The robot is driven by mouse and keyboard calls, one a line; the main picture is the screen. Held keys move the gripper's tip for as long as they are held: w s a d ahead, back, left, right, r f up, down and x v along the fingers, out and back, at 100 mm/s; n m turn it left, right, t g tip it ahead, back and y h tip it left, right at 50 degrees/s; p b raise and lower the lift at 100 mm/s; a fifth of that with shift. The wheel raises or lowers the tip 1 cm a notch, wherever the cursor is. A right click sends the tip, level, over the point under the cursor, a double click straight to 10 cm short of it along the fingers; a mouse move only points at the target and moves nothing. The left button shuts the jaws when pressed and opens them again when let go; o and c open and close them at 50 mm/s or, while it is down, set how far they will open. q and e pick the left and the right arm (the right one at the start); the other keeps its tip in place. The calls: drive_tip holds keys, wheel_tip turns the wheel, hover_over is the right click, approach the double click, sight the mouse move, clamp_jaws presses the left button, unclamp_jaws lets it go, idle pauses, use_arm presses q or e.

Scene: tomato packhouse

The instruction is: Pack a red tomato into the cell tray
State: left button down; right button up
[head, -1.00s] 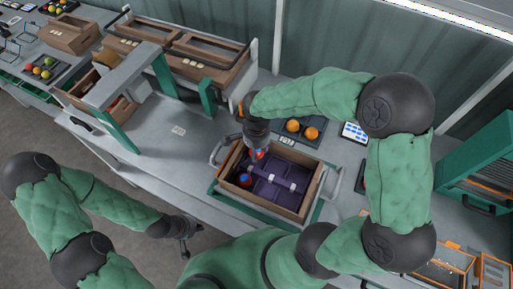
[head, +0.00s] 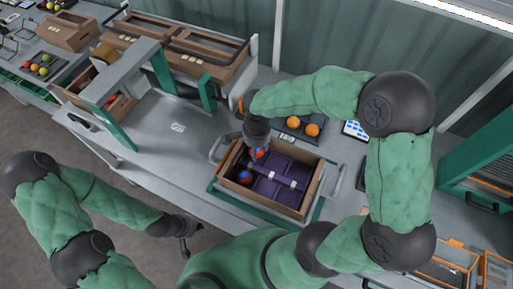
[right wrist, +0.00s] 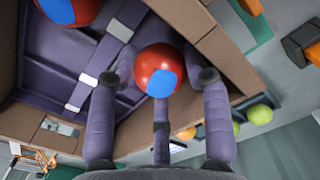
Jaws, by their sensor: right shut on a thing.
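The purple cell tray (head: 291,198) lies inside a brown crate (head: 310,194) on the bench, and its dividers show in the right wrist view (right wrist: 40,58). My right gripper (head: 258,151) points down into the crate's back left part. In the right wrist view its fingers (right wrist: 160,84) are around a red tomato with a blue patch (right wrist: 155,60), shut on it. A second red and blue tomato (head: 245,177) sits in the tray's front left part, also at the top of the right wrist view (right wrist: 68,8). My left gripper (head: 184,240) hangs before the bench; its jaw opening is unclear.
Two orange tomatoes (head: 312,130) lie on a dark pad behind the crate. Metal handles (head: 333,181) stick out at the crate's sides. A grey and green frame (head: 123,70) and brown boxes (head: 205,66) stand at the left.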

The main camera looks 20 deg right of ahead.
drive_tip(key=o, duration=0.9)
drive_tip(key=c, duration=0.3)
drive_tip(key=shift+c, duration=0.2)
drive_tip(key=shift+r+p, duration=1.95)
drive_tip(key=shift+r, duration=1.1)
drive_tip(key=shift+s+f, duration=0.1)
